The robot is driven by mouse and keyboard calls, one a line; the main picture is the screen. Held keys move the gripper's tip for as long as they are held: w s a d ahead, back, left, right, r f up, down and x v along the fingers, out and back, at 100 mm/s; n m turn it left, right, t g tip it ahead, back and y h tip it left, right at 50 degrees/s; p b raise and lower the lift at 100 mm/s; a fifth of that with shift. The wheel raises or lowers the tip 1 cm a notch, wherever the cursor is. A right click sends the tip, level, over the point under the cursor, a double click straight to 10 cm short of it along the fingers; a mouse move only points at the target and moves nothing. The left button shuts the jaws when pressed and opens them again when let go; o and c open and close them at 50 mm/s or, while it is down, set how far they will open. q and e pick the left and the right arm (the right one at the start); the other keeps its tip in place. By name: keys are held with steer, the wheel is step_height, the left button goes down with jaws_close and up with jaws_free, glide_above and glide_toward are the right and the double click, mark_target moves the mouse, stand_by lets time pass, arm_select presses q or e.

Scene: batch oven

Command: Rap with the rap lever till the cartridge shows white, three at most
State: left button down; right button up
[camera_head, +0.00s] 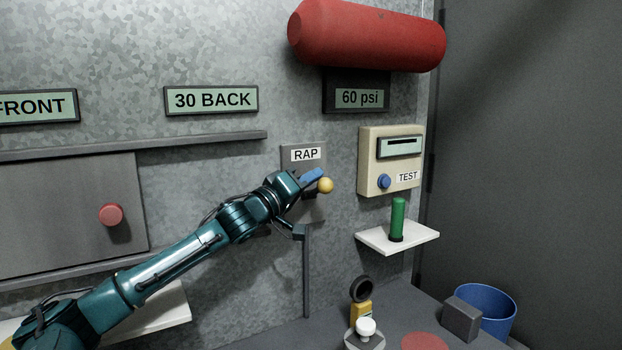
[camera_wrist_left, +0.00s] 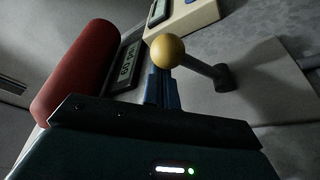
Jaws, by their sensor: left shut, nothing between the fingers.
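The rap lever's yellow ball knob (camera_head: 325,185) sticks out below the RAP label (camera_head: 305,154) on the grey wall. My left gripper (camera_head: 312,175) is shut and empty, its blue fingertips right beside the knob. In the left wrist view the knob (camera_wrist_left: 167,51) on its grey rod shows just beyond the blue fingers (camera_wrist_left: 161,88). I cannot tell whether they touch. No part is clearly marked as the cartridge, and I see no white on the green cylinder (camera_head: 397,218) standing upright in a dark collar on the white shelf (camera_head: 371,240). My right gripper is out of view.
A red tank (camera_head: 366,38) hangs above a display reading 60 psi (camera_head: 359,97). A cream TEST box (camera_head: 400,146) with a blue button is to the right. Left is a panel with a red knob (camera_head: 111,214). A blue bin (camera_head: 492,309) stands lower right.

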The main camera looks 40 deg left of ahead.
mark_target(319, 190)
arm_select(q)
steer(key=shift+s+d+f+m, duration=0.1)
steer(key=shift+d+f+m, duration=0.25)
steer(key=shift+m, duration=0.45)
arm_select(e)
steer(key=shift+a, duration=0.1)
arm_select(q)
steer(key=f+m+h, duration=0.1)
steer(key=m, duration=0.1)
steer(key=d+f+m+h, duration=0.1)
steer(key=m, duration=0.1)
steer(key=shift+s+t+b, duration=0.15)
steer(key=shift+t+b, duration=0.15)
steer(key=shift+b, duration=0.1)
steer(key=f+m+h, duration=0.1)
steer(key=f+m+p, duration=0.1)
steer(key=f+m, duration=0.1)
steer(key=f+m+h+p, duration=0.1)
steer(key=f+m, duration=0.1)
steer(key=shift+s+d+h, duration=0.1)
steer(key=shift+d+h, duration=0.15)
steer(key=shift+h, duration=0.05)
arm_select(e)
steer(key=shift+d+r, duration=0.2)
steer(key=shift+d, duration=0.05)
arm_select(q)
steer(key=shift+f, duration=0.1)
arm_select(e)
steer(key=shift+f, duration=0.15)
